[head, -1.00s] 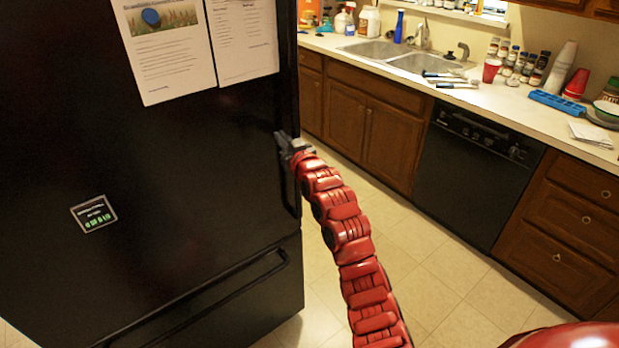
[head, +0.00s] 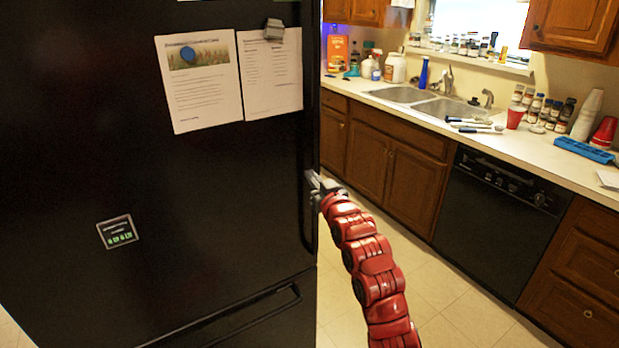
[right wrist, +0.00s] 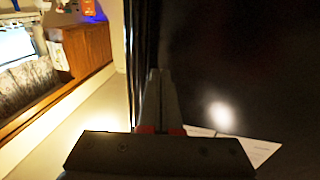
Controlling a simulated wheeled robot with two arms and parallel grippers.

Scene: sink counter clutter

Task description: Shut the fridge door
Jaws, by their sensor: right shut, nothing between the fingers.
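The black fridge door (head: 220,190) fills the left of the head view, with two paper sheets and magnets on its front. From these views I cannot tell whether it stands fully flush. My right gripper (head: 316,183) is at the door's right edge, by the tall handle. In the right wrist view the gripper (right wrist: 158,75) is shut with nothing between its fingers, and lies against or very near the dark door surface (right wrist: 240,70). The exact contact is hidden. My left gripper is in neither view.
A lower drawer handle (head: 240,318) runs across the fridge below. To the right are wooden cabinets (head: 385,170), a black dishwasher (head: 490,220) and a counter with a sink (head: 430,100) and clutter. The tiled floor (head: 440,280) in front is clear.

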